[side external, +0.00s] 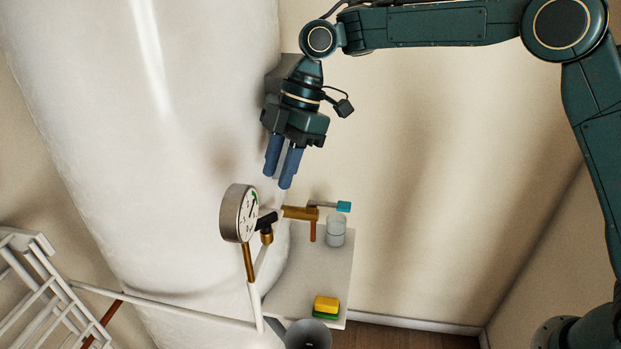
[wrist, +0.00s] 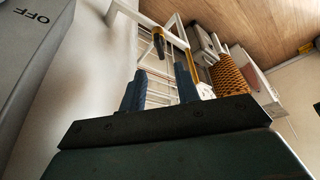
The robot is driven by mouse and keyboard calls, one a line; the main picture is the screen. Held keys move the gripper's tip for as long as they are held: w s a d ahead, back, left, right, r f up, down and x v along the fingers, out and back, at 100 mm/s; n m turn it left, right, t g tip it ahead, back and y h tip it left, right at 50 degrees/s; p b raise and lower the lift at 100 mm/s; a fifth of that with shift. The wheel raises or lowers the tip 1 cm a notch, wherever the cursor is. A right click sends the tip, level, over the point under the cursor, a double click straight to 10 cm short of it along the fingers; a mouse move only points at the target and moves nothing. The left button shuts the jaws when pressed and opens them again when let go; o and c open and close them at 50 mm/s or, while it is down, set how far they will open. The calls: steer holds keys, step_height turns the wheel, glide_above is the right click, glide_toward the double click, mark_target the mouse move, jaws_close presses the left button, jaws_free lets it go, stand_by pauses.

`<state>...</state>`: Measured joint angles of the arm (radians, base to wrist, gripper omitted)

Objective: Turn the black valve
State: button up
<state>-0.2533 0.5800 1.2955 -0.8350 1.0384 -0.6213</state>
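The black valve (side external: 267,221) is a short dark handle on a brass fitting, just right of a round pressure gauge (side external: 239,213), in the side external view. My gripper (side external: 277,179) is above the valve and gauge, pointing down, apart from both. Its two blue fingers are spread with a gap between them and nothing held. In the wrist view the gripper (wrist: 160,84) also shows its fingers apart. A small dark and brass part (wrist: 158,42) appears beyond the fingers there; I cannot tell for sure if it is the valve.
A large white tank (side external: 130,130) fills the left. A brass tap with a cyan handle (side external: 343,206) is right of the valve, near a glass (side external: 336,232). A yellow and green sponge (side external: 326,307) lies on the white shelf (side external: 300,285). Right of my gripper is open space.

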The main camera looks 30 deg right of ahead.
mark_target(265, 217)
steer(key=x, duration=0.8)
steer(key=shift+a+f, duration=0.1)
jaws_close()
